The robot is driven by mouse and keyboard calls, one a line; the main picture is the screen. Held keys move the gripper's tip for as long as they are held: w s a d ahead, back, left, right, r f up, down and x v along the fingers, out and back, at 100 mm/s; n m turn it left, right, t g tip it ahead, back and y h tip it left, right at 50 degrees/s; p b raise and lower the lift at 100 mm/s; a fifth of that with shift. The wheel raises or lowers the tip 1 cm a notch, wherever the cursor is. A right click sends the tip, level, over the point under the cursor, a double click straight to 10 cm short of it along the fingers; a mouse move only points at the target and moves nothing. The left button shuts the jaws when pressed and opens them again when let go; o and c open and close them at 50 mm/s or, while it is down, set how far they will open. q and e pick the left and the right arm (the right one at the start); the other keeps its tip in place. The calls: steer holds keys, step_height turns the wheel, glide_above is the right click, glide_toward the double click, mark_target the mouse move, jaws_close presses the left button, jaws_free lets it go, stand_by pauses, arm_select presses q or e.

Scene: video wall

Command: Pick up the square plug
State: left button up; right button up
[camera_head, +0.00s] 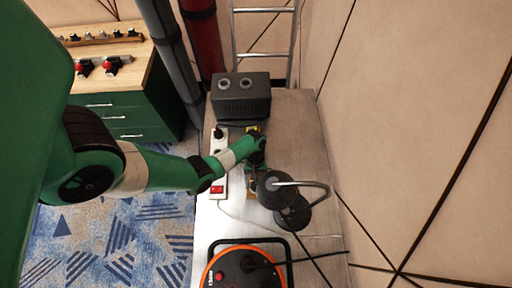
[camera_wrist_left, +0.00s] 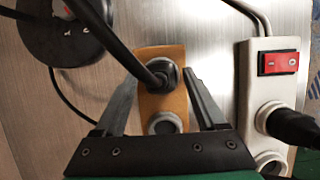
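A black plug (camera_wrist_left: 160,74) with a thick cable stands in an orange socket block (camera_wrist_left: 152,103) in the left wrist view. An empty round socket shows nearer on the same block. My left gripper (camera_wrist_left: 160,80) is open, its fingers on either side of the block and apart from the plug. In the head view my left gripper (camera_head: 256,160) is over the table and hides most of the block. Another black plug (camera_wrist_left: 288,126) sits in a white power strip (camera_wrist_left: 252,92) to the right. I cannot tell which plug is square. My right gripper is not in view.
A black round-based object with a metal handle (camera_head: 318,184) stands right of my left gripper. An orange and black cable reel (camera_head: 243,268) is at the near end of the metal table (camera_head: 299,112). A dark grey box (camera_head: 241,101) stands at the back.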

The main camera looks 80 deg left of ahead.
arm_select(q)
jaws_close()
